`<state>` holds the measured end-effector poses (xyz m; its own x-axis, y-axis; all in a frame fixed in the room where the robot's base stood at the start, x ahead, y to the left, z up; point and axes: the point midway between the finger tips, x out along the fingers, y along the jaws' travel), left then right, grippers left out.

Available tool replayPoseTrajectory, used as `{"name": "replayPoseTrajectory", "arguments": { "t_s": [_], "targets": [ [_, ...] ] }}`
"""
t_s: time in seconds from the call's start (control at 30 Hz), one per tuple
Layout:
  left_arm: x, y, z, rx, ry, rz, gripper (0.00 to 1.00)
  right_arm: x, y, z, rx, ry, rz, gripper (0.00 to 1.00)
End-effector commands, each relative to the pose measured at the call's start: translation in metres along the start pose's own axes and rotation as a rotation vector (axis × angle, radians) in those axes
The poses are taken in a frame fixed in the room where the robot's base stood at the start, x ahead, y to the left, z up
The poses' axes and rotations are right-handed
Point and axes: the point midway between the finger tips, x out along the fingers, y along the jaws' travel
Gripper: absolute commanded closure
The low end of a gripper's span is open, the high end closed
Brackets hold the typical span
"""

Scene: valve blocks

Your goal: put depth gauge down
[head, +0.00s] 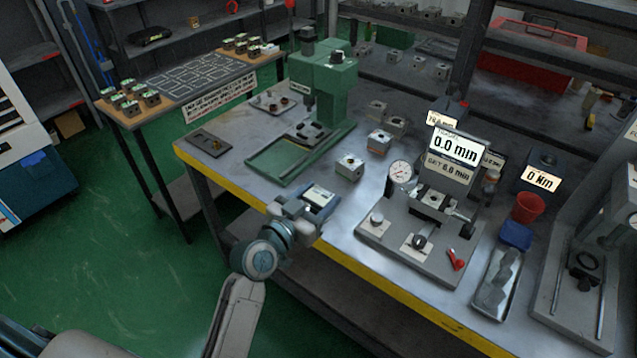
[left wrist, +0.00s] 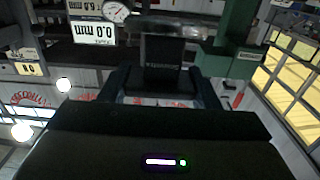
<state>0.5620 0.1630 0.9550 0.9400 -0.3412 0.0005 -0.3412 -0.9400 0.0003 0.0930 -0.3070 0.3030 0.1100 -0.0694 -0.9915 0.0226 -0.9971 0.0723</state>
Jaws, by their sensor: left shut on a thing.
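My left gripper (head: 300,210) reaches in over the yellow front edge of the workbench and is shut on the depth gauge (head: 320,195). The gauge shows as a small piece with a pale face, held near the front edge. In the left wrist view my left gripper (left wrist: 162,88) has a finger on each side of the gauge's dark body (left wrist: 165,60); a silvery bar runs across its far end. I cannot tell whether the gauge touches the bench (head: 345,225). My right gripper is not in view.
A green press (head: 325,85) stands behind left. A fixture plate (head: 375,240) with a dial gauge (head: 401,174) and display signs (head: 454,146) stands to the right. A small metal block (head: 350,167) lies just behind the gripper. A red cup (head: 527,208) and a tray (head: 490,300) are farther right.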

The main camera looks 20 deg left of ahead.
Motion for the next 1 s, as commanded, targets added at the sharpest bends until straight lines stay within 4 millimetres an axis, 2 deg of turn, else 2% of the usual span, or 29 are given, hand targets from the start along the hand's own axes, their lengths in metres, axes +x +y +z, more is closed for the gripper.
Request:
{"name": "replayPoseTrajectory", "arguments": {
  "t_s": [0.03, 0.13, 0.4, 0.57, 0.8, 1.0],
  "targets": [
    [-0.011, 0.008, 0.002, -0.003, 0.002, -0.001, 0.74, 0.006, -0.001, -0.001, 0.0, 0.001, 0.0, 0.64],
    [-0.026, 0.018, -0.001, -0.003, 0.001, -0.001, 0.74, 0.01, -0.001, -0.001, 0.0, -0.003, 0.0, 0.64],
    [-0.044, 0.032, -0.005, -0.001, 0.001, -0.002, 0.74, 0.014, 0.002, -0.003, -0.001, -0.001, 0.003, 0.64],
    [-0.058, 0.024, 0.009, -0.012, -0.013, -0.081, 0.74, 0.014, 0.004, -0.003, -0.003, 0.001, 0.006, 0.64],
    [-0.099, 0.002, 0.035, -0.011, -0.013, -0.289, 0.74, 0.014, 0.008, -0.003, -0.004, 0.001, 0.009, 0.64],
    [-0.113, -0.003, 0.04, 0.001, 0.001, -0.349, 0.74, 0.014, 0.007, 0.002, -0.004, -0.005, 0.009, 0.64]
  ]
}}
